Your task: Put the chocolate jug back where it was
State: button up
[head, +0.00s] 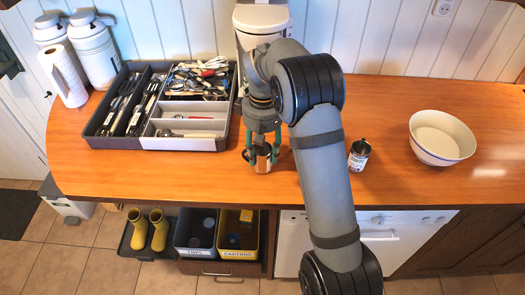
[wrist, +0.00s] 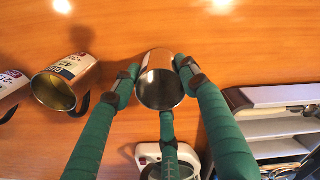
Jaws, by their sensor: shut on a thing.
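My gripper (head: 262,140) is over the counter, right of the utensil tray. Its green fingers are shut around a shiny metal jug (head: 263,164). In the wrist view this jug (wrist: 160,88) sits between the fingers with its open mouth showing. I cannot read a label on it, or tell if it touches the counter. A second metal jug with a white label (head: 358,154) stands right of my arm. In the wrist view two labelled jugs show at the left, one whole (wrist: 66,82) and one cut off by the edge (wrist: 10,92). I cannot tell which jug is the chocolate one.
The utensil tray (head: 216,145) fills the counter's left part. A white appliance (head: 262,17) stands behind my gripper. A white bowl (head: 441,138) is at the right. White flasks (head: 93,48) and a paper roll (head: 64,76) stand back left. The counter between the labelled jug and bowl is clear.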

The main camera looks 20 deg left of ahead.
jog(key=shift+f, duration=0.15)
jog(key=o, duration=1.3)
jog(key=shift+c, duration=0.2)
jog(key=shift+o, duration=0.2)
notch_tip(320, 180, up, 12)
jog(key=p, duration=0.1)
jog(key=shift+r+p, duration=0.2)
jog(key=shift+p, duration=0.2)
jog(key=shift+w, duration=0.1)
